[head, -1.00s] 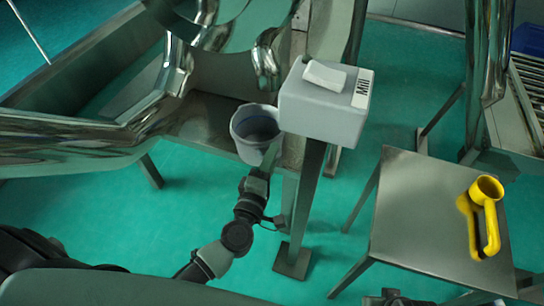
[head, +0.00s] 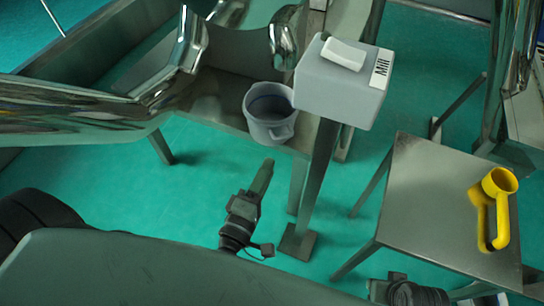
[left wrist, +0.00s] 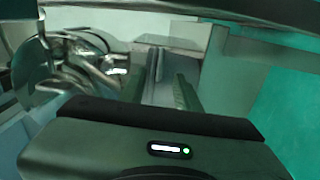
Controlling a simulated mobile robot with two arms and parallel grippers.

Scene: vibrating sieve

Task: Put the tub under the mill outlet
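The grey tub (head: 270,133) stands upright on a metal shelf (head: 215,108), just left of the grey box marked Mill (head: 335,88). A shiny curved metal pipe end (head: 284,45) hangs above and behind the tub; I cannot tell whether it is directly over it. My left gripper (head: 262,176) is in front of and below the tub, apart from it. In the left wrist view its two fingers (left wrist: 168,85) stand apart with nothing between them. Part of my right gripper (head: 380,290) shows at the bottom edge; its fingers are not visible.
The Mill box stands on a post (head: 318,185) close to the left gripper. A large shiny metal tube (head: 80,115) lies across the left. Green floor is open in front.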

